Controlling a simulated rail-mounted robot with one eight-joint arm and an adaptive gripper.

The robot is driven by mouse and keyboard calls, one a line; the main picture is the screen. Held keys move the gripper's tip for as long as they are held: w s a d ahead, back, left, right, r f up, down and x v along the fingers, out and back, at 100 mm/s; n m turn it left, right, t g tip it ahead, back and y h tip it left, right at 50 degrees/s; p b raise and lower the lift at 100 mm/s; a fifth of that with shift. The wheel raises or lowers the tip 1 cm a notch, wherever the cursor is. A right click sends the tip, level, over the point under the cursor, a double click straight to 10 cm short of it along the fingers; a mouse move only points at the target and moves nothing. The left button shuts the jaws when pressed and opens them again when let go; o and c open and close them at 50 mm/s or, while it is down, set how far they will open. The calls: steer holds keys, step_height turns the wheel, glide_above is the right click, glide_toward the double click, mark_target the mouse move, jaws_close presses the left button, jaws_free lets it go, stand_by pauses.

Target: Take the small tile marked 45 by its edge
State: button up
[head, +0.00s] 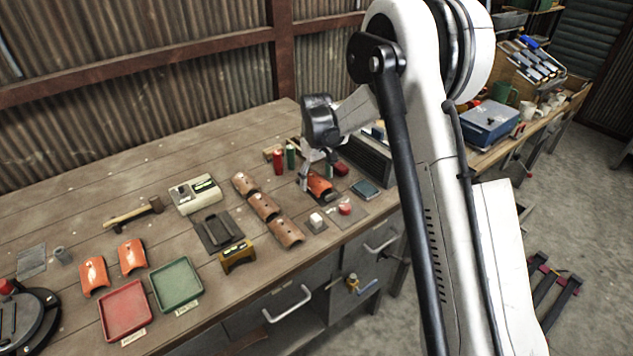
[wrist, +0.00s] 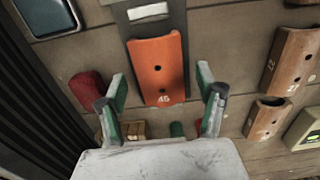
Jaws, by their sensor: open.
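The small orange curved tile marked 45 (wrist: 158,68) lies in the middle of the wrist view, with two dark holes and its number at the near edge. It also shows in the head view (head: 321,187), partly hidden by my gripper. My gripper (wrist: 162,92) is open, with one green-tipped finger on each side of the tile's near end. The fingers look apart from the tile, and nothing is held. In the head view my gripper (head: 306,174) is just left of the tile, low over the bench; its exact height I cannot tell.
Brown tiles (head: 263,207) stand in a row to the left. A red block (wrist: 87,89) is close beside the left finger. A dark ribbed unit (head: 366,160) stands behind the tile. A red tray (head: 125,310) and a green tray (head: 177,284) lie at the front left.

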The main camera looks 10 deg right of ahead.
steer(key=shift+f, duration=0.6)
steer(key=c, duration=1.3)
steer(key=shift+r, duration=0.15)
